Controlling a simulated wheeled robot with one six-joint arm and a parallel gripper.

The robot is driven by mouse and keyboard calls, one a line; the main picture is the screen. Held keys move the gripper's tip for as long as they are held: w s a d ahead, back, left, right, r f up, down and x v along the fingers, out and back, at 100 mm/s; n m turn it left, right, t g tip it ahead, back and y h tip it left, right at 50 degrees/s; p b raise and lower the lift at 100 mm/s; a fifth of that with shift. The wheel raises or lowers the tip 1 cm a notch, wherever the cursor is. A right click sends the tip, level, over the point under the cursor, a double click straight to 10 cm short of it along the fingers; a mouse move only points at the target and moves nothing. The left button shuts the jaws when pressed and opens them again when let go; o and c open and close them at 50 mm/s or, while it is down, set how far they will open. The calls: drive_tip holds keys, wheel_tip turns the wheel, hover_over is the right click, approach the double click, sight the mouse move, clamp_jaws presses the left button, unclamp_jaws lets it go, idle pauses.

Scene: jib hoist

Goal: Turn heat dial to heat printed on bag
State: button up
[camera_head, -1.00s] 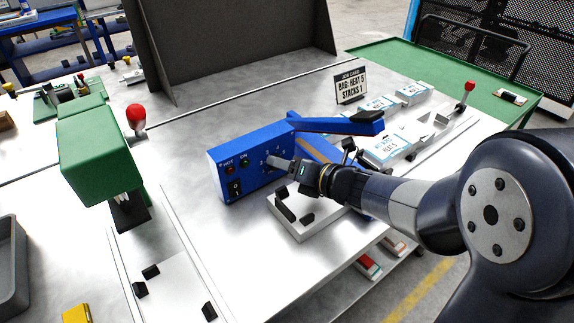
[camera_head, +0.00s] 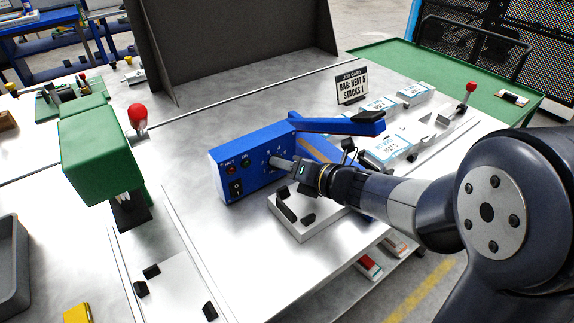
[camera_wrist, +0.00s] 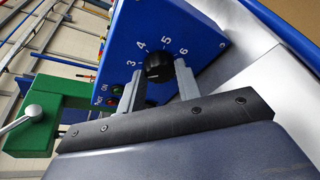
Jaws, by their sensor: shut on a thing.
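A blue heat sealer box (camera_head: 243,165) stands on the metal bench, with a printed number scale on its front. In the wrist view the black heat dial (camera_wrist: 158,66) sits by the printed numbers 3, 4, 5 and 6. My gripper (camera_wrist: 157,82) is shut on the dial, one finger on each side; it also shows at the box front in the head view (camera_head: 276,162). I cannot tell which number the dial points to. A white bag (camera_head: 391,148) to the right seems to read HEAT 5. The job card (camera_head: 351,87) reads BAG: HEAT 5, STACKS 1.
The sealer's blue arm (camera_head: 345,124) extends right above the bench. A white fixture (camera_head: 300,222) with black blocks lies just below my gripper. A green press (camera_head: 95,150) with a red-knobbed lever stands at left. The bench middle front is clear.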

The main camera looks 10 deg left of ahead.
drive_tip(key=shift+m, duration=0.5)
drive_tip(key=o, duration=1)
drive_tip(key=shift+c, duration=0.2)
drive_tip(key=shift+d, duration=0.1)
drive_tip(key=v, duration=1)
drive_tip(key=shift+d, duration=0.45)
